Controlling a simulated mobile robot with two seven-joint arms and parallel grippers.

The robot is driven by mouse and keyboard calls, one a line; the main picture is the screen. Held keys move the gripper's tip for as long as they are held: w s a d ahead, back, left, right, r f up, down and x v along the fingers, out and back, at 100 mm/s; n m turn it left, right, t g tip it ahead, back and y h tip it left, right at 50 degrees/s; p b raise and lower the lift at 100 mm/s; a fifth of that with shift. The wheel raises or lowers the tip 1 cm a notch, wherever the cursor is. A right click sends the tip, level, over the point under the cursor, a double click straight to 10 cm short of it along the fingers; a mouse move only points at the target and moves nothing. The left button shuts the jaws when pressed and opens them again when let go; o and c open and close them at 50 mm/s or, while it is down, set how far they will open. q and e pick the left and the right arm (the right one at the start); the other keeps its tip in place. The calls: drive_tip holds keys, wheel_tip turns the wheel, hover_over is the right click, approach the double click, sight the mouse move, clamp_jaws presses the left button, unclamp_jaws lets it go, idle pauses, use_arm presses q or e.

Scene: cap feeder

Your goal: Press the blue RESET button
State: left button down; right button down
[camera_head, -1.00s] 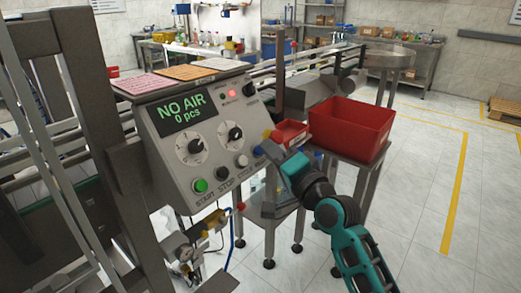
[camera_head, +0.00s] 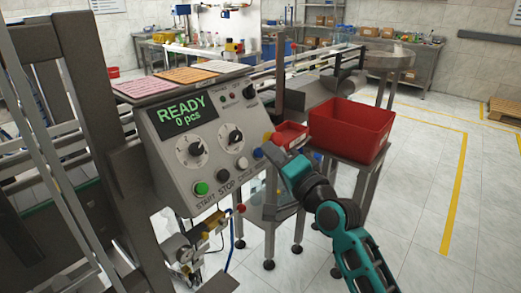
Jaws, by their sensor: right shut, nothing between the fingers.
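The control box (camera_head: 175,165) stands at left centre with a tilted front panel. Its display (camera_head: 186,115) reads "READY 0 pcs" in green. The blue button (camera_head: 258,153) sits at the panel's lower right edge, beyond the green START button (camera_head: 201,189), the black STOP button (camera_head: 223,175) and a white button (camera_head: 242,163). My right gripper (camera_head: 268,150) is shut and empty, with its tip close to the blue button; I cannot tell whether they touch. My left gripper is not in view.
A large red bin (camera_head: 350,130) and a small red tray (camera_head: 291,134) stand on metal stands just behind my right gripper. A grey metal frame rises at the left. Open tiled floor (camera_head: 420,180) lies to the right.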

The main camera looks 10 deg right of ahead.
drive_tip(key=shift+s+d+r, duration=0.2)
drive_tip(key=shift+s+d, duration=0.05)
drive_tip(key=s+d+r+p, duration=0.2)
drive_tip(key=s+r+p, duration=0.1)
drive_tip(key=shift+s+d, duration=0.1)
drive_tip(key=shift+d, duration=0.15)
idle(0.4)
drive_tip(key=shift+f, duration=0.1)
idle(0.4)
